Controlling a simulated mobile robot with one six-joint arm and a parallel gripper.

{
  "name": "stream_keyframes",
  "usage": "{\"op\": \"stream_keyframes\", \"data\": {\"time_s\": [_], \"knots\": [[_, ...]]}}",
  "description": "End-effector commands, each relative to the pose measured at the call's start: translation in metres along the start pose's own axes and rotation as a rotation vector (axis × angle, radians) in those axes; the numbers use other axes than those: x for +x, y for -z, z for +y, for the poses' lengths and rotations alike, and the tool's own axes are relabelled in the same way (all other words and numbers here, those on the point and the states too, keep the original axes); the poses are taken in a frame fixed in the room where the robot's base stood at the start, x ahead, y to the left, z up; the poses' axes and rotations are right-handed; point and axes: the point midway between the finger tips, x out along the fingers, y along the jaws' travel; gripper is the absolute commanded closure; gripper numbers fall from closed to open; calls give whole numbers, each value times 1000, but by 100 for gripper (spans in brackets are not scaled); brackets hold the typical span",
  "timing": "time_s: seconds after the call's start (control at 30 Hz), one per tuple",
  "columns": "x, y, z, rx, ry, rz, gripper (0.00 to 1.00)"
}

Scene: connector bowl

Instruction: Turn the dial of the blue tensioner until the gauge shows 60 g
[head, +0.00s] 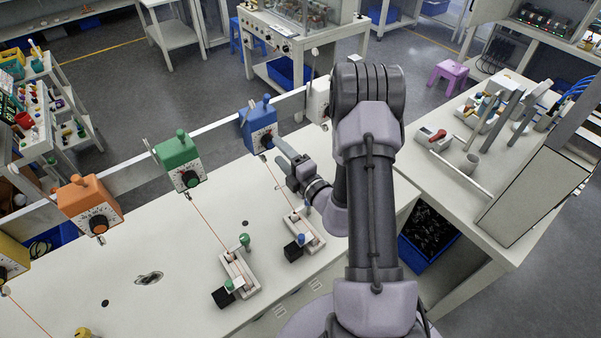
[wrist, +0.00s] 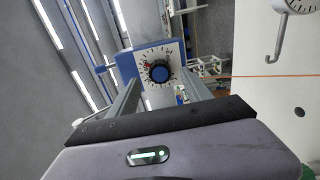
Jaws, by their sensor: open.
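The blue tensioner (head: 256,117) hangs on the white rail in the head view, and its blue housing (wrist: 126,66) also shows in the wrist view. The scale numbers are too small to read. My gripper (head: 279,147) is just in front of the tensioner in the head view. In the wrist view my gripper (wrist: 161,88) is open, its fingers pointing toward the dial, one on each side. I cannot tell whether they touch it.
A green tensioner (head: 177,158), an orange tensioner (head: 90,203) and a white one (head: 318,98) hang along the same rail. Thin threads run down to small fixtures (head: 304,230) on the white table (head: 180,250). A hook (wrist: 277,48) hangs at the right in the wrist view.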

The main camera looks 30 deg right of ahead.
Motion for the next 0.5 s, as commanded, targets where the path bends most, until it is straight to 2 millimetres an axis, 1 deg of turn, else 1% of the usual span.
{"op": "stream_keyframes", "data": {"time_s": [0.03,0.1,0.2,0.3,0.4,0.5], "knots": [[-15,-2,-3,4,2,-6,43],[-39,-2,-3,3,2,-6,43],[-72,-2,-3,4,2,-8,43],[-98,-2,-3,4,2,-8,43],[-116,-2,0,3,2,-6,43],[-126,0,0,2,1,-3,43]]}}
